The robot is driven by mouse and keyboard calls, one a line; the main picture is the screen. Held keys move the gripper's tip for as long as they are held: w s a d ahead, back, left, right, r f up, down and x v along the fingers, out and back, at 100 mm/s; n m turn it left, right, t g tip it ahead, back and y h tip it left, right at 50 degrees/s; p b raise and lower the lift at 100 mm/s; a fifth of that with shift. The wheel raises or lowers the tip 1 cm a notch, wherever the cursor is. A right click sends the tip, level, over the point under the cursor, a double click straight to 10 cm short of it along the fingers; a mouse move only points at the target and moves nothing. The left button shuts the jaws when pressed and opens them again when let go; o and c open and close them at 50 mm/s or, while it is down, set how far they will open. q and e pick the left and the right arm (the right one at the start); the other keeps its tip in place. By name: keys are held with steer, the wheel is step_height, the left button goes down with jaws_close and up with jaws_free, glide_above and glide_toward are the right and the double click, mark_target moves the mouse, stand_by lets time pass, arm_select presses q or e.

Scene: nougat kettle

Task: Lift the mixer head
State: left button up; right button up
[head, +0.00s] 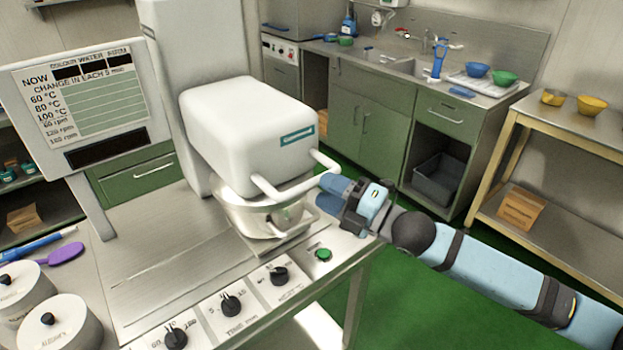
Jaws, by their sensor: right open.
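The white mixer head (249,122) is a large rounded box with a green label on its front, and it sits low over the metal kettle (247,212). A white bar handle (300,186) sticks out from the front of the head. My right gripper (322,193) comes in from the right at the handle's right end. Its blue fingers are open, close to the handle; I cannot tell whether they touch it. The kettle's inside is mostly hidden under the head. My left gripper is not in view.
Black knobs (231,303) and a green button (323,254) line the machine's front panel. A sign board (88,105) stands at left, with lidded white pots (62,325) below it. A sink counter (460,95) and a shelf table (565,122) are behind. Green floor is free at front right.

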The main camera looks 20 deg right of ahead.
mark_target(311, 180)
steer(key=shift+x, duration=1.95)
jaws_close()
